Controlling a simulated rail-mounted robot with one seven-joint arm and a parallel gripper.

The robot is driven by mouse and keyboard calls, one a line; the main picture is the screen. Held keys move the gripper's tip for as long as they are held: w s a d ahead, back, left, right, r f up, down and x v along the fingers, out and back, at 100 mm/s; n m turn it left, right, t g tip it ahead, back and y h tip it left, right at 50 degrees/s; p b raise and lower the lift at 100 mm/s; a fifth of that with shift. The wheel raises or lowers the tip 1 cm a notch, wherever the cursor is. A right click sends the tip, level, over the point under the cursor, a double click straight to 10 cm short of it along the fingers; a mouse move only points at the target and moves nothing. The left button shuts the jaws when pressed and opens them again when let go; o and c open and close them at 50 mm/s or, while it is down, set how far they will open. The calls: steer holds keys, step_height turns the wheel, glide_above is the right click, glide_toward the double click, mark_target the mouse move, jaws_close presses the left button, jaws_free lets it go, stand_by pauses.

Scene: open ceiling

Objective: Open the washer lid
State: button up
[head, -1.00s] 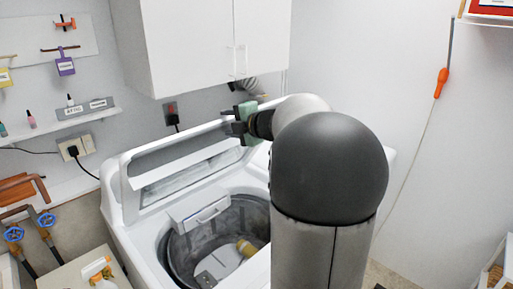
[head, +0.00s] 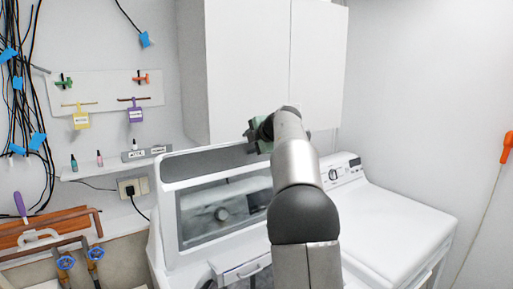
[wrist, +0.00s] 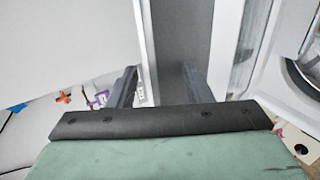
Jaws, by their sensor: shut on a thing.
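The washer lid (head: 225,160) is white and grey with a clear window (head: 215,218). It stands raised over the washer (head: 160,262) in the head view, and a dial shows through the window. My gripper (head: 257,136) is at the upper edge of the lid, near its right end. In the wrist view, my gripper (wrist: 160,75) has its two dark fingers on either side of the lid's edge (wrist: 180,40) and is shut on it. The finger contact is partly hidden by the gripper body. Only a little of the washer opening shows at the bottom of the head view.
A white machine (head: 400,222) with a control dial stands to the right. White cabinets (head: 260,70) hang behind the arm, close above the lid. A pegboard (head: 105,92), a small shelf (head: 115,165) and pipes (head: 50,232) are on the left.

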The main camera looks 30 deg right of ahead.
steer(key=shift+w+a+f, duration=0.15)
steer(key=shift+w+f, duration=0.25)
steer(key=shift+f, duration=0.2)
steer(key=shift+g, duration=0.4)
steer(key=o, duration=1)
steer(key=shift+w, duration=0.2)
steer(key=shift+s+r, duration=0.1)
steer(key=b+v, duration=0.3)
steer(key=v, duration=1.4)
steer(key=shift+s, duration=0.3)
steer(key=shift+c, duration=0.2)
